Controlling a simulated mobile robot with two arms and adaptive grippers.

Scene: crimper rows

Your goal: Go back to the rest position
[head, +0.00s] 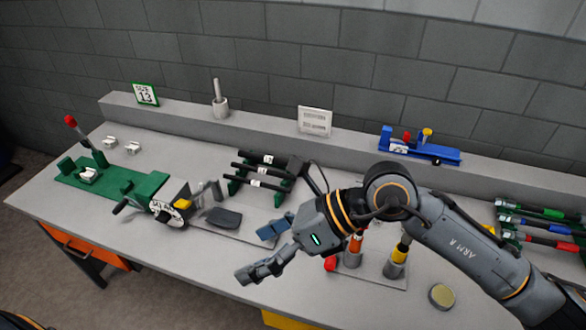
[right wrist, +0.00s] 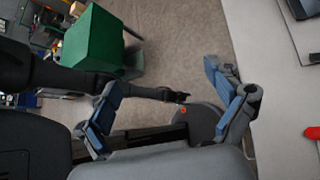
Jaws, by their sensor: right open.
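My right gripper (head: 260,254) is open and empty, over the front middle of the grey bench (head: 215,262). Its arm reaches in from the lower right. In the right wrist view the two blue-padded fingers of the right gripper (right wrist: 164,84) stand wide apart with nothing between them; floor and dark parts show beyond. My left gripper does not show in the head view.
A green fixture (head: 140,187) and a crimping tool with a dial (head: 170,213) stand left of the gripper. A rack of black bars (head: 262,171) is behind it. Coloured handles (head: 399,252) stand under my arm. A round tin (head: 441,296) lies right. The bench's front left is clear.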

